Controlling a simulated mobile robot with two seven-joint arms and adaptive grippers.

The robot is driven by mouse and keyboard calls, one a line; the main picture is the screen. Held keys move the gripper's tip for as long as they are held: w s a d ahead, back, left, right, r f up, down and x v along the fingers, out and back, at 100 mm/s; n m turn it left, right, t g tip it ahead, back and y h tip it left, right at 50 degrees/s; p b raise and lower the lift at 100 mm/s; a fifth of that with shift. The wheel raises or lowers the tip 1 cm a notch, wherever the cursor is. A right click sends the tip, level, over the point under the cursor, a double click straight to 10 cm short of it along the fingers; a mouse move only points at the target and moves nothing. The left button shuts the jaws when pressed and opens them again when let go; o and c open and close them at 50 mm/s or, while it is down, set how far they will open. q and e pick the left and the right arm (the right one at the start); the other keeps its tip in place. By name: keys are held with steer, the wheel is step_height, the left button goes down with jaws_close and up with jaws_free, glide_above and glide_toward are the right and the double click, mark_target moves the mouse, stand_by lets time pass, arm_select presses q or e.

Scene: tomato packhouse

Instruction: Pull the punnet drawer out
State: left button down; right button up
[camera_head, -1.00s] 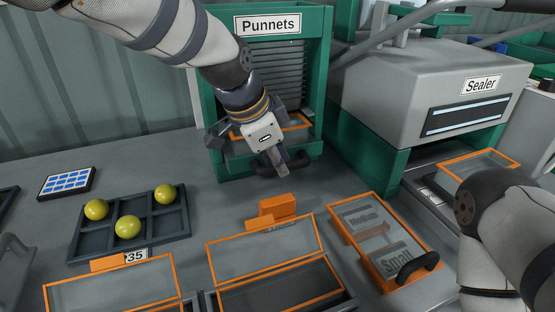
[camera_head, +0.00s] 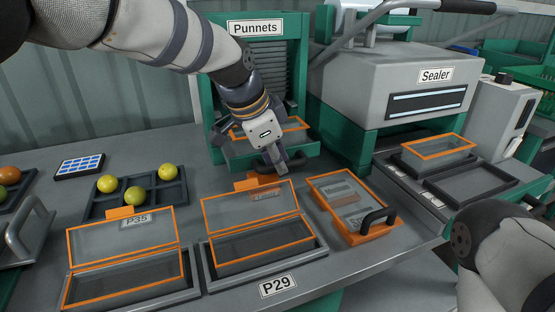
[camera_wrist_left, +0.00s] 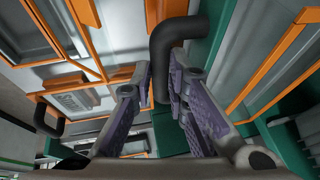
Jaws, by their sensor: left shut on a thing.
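The punnet drawer (camera_head: 238,158) is a green tray low in the green dispenser labelled Punnets. It stands out past the dispenser's front, with an orange-rimmed clear punnet (camera_head: 290,124) in it. My left gripper (camera_head: 276,168) is at the drawer's front and partly hides its dark handle. In the left wrist view, the black bent handle (camera_wrist_left: 166,52) lies between the purple-padded fingers of my left gripper (camera_wrist_left: 162,95), which is shut on it. My right arm shows at the lower right, but its gripper is out of view.
Two open orange-rimmed punnets (camera_head: 184,278) stand in front. An orange-framed board with a black handle (camera_head: 378,217) lies right of the drawer. A tray (camera_head: 130,208) with yellow tomatoes is at left. The sealer (camera_head: 365,80) stands at right.

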arm_select(q)
steer(key=shift+w, duration=0.1)
steer(key=c, duration=1.8)
jaws_free()
steer(key=shift+c, duration=0.2)
steer(key=v, duration=1.2)
